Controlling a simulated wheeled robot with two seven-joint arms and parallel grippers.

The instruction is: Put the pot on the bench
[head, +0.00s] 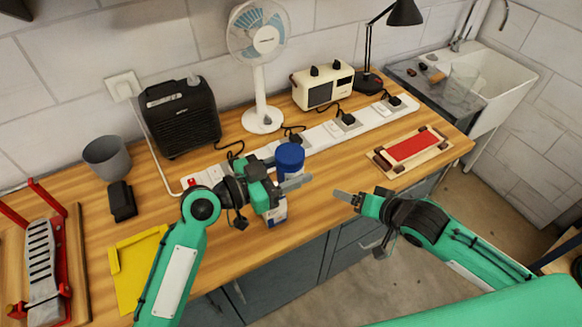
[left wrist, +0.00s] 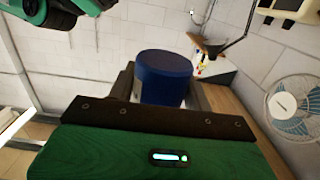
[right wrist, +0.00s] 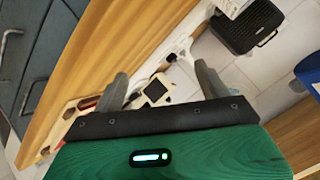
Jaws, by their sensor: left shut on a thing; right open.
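The pot has a blue lid (head: 290,158) and a pale body (head: 277,218) in the head view, near the bench's front edge. My left gripper (head: 284,188) is shut on the pot, hiding its middle. The pot's blue top also stands between the fingers in the left wrist view (left wrist: 164,78). It looks about upright; I cannot tell whether its bottom touches the bench. My right gripper (head: 345,195) is open and empty, to the right of the pot, beyond the front edge. The wooden bench (head: 340,160) runs across the head view.
A power strip (head: 325,132) runs behind the pot. A fan (head: 262,118), a black heater-like box (head: 180,118) and a cream radio (head: 322,86) stand at the back. A red-topped wooden frame (head: 410,147) lies right. A grey cup (head: 107,157) and yellow tray (head: 138,262) are left.

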